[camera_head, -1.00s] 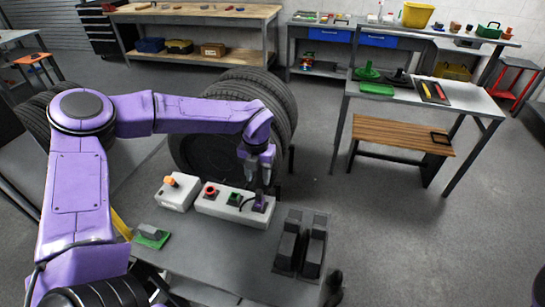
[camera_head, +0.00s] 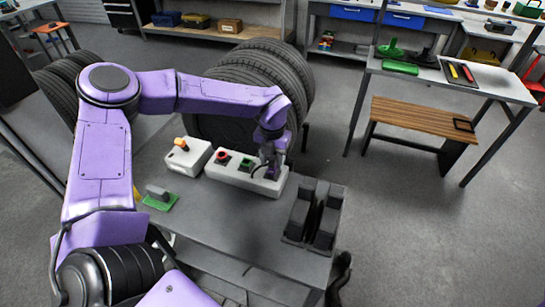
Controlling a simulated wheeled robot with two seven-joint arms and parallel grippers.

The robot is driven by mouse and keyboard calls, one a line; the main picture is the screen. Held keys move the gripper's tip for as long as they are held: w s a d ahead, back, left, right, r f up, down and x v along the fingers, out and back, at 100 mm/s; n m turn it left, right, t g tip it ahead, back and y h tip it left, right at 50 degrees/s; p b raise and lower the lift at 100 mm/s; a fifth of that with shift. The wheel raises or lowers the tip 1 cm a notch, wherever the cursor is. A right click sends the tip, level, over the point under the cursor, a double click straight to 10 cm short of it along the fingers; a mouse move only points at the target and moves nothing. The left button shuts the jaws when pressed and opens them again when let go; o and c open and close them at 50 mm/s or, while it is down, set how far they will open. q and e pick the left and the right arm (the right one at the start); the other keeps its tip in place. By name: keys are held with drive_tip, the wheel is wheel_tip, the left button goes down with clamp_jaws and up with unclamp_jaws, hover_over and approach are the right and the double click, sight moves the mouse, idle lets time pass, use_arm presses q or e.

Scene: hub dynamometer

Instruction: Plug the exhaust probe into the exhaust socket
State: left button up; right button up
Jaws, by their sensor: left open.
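A white panel block (camera_head: 232,178) stands on the grey bench, with a red ringed fitting (camera_head: 222,157) and a green fitting (camera_head: 246,164) on top. At its right end is a dark purple fitting with a thin black cable, mostly hidden by my left gripper (camera_head: 270,168). My left gripper points down, open, with its fingers low over this right end; I cannot tell whether they touch or surround the fitting. Which piece is the exhaust probe and which the exhaust socket is not clear. My right gripper is not in view.
On the grey bench (camera_head: 225,222) are a white box (camera_head: 190,160) with an orange knob, a grey block on a green base (camera_head: 158,195), and a black double-channel holder (camera_head: 313,213). Tyres (camera_head: 270,78) stand close behind. A wooden bench (camera_head: 422,122) is at the right.

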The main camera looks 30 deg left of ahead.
use_arm(q)
drive_tip(key=shift+w+f, duration=0.1)
drive_tip(key=shift+w, duration=0.05)
drive_tip(key=shift+c, duration=1.2)
clamp_jaws()
drive_tip(key=shift+r+p, duration=0.6)
drive_tip(key=shift+r, duration=0.1)
drive_tip(key=shift+r+p, duration=1.7)
drive_tip(key=shift+r, duration=0.4)
